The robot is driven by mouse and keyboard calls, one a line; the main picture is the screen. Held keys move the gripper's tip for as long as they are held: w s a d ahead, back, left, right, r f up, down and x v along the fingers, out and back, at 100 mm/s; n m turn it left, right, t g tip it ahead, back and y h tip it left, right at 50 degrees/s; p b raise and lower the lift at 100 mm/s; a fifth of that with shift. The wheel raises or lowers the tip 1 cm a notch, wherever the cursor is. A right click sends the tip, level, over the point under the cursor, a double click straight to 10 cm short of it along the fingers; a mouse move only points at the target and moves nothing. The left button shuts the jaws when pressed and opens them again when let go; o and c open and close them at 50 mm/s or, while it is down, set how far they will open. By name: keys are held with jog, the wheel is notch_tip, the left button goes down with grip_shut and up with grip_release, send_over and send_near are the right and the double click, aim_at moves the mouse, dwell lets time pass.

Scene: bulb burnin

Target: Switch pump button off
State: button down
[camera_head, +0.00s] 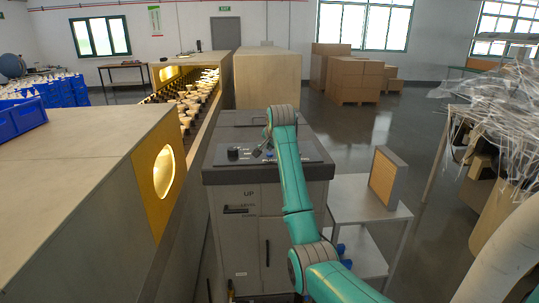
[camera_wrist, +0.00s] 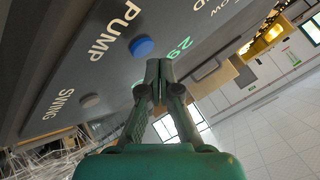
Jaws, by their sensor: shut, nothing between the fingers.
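The pump button is a round blue cap (camera_wrist: 142,46) beside the word PUMP on a dark panel (camera_wrist: 60,70). In the head view the panel (camera_head: 312,150) tops a grey cabinet, and the blue button (camera_head: 269,155) shows small near my gripper. My gripper (camera_wrist: 158,66) is shut and empty. In the wrist view its fingertips are just right of and below the blue button, with a small gap in the picture. In the head view my gripper (camera_head: 259,149) is over the panel, partly hidden by my wrist. I cannot tell whether the button is pressed or how far the tips are from it.
A grey button (camera_wrist: 90,101) sits by the word SWING. A black knob (camera_head: 233,153) is on the panel's left. Green digits show near the blue button. A wooden enclosure (camera_head: 110,160) stands left of the cabinet, and a small side table (camera_head: 350,210) stands right.

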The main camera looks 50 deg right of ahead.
aim_at(270, 155)
jog(key=shift+r, duration=2.9)
